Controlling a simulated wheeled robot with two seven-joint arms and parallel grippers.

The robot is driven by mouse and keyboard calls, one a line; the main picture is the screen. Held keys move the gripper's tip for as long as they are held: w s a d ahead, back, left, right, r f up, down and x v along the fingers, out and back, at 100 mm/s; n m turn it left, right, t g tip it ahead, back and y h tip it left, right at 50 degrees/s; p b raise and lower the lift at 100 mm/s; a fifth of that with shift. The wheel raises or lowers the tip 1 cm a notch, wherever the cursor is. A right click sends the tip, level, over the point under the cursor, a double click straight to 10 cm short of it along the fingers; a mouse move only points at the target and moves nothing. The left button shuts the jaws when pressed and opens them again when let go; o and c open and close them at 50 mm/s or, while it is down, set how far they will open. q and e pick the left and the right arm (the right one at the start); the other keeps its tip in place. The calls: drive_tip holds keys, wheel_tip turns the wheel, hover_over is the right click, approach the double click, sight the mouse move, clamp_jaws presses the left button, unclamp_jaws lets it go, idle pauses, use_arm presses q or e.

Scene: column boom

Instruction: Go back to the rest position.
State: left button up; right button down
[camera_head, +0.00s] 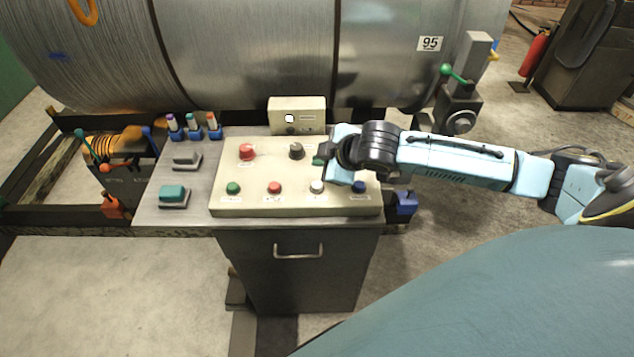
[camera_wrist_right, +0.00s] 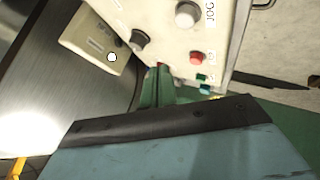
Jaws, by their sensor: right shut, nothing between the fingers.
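My right arm (camera_head: 455,163) reaches in from the right over the control panel (camera_head: 225,207). My right gripper (camera_head: 321,160) is above the upper right part of the panel, just right of a black knob (camera_head: 296,150). Its short green fingers (camera_wrist_right: 160,78) show in the right wrist view, shut and empty, close to the panel face. I cannot tell whether they touch it. The wrist hides part of the panel. My left gripper is not in view.
Red (camera_head: 247,152), green (camera_head: 233,188), white (camera_head: 317,186) and blue (camera_head: 359,187) buttons sit on the panel. A small box (camera_head: 297,104) stands behind it. Floor is clear at front left.

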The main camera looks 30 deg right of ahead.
idle(0.3)
drive_tip(key=s+a+f+m+g, duration=0.2)
drive_tip(key=s+a+f+m, duration=0.15)
drive_tip(key=s+a, duration=0.7)
drive_tip(key=s+d+f+m+g+h, duration=0.1)
drive_tip(key=s+m+g, duration=0.15)
drive_tip(key=s, duration=0.45)
drive_tip(key=s+d+f+m+g, duration=0.1)
drive_tip(key=s+d+m, duration=0.15)
drive_tip(key=s, duration=0.45)
wheel_tip(320, 180, down, 29)
drive_tip(key=s+g+b, duration=0.1)
drive_tip(key=s+b, duration=0.2)
drive_tip(key=s+d+f+g+b, duration=0.1)
drive_tip(key=s+d+f+b, duration=0.1)
drive_tip(key=s+f, duration=1.3)
wheel_tip(320, 180, down, 2)
drive_tip(key=shift+s+d+f+h+b, duration=0.2)
drive_tip(key=shift+s+h+b, duration=0.15)
drive_tip(key=shift+b, duration=0.2)
drive_tip(key=c, duration=2.2)
unclamp_jaws()
drive_tip(key=shift+g, duration=0.25)
